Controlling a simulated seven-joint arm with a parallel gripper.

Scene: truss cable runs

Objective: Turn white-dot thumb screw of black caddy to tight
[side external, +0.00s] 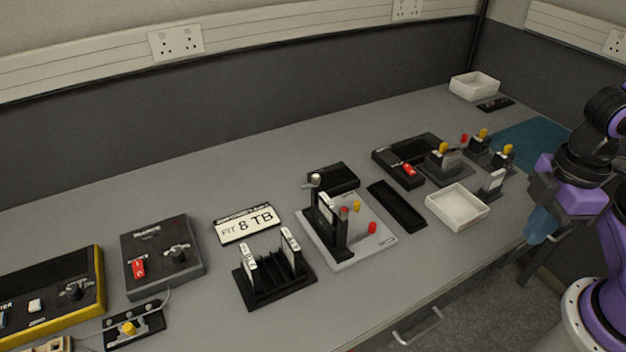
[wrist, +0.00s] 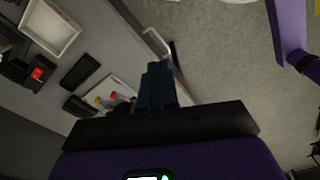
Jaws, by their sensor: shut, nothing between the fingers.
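An upright black holder (side external: 324,232) with a pale card-like drive in it stands on a light grey base plate (side external: 350,256) near the middle of the bench. A pale knob (side external: 316,180) shows at its top; red and yellow knobs show beside it. I cannot tell whether this is the black caddy, and no white dot can be made out. My gripper (side external: 537,228) is at the right, off the bench's front edge and far from the plate. Its blue fingers (wrist: 157,82) are shut and empty. In the wrist view the grey plate (wrist: 112,91) is partly hidden behind my gripper.
The bench front strip is mostly clear.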

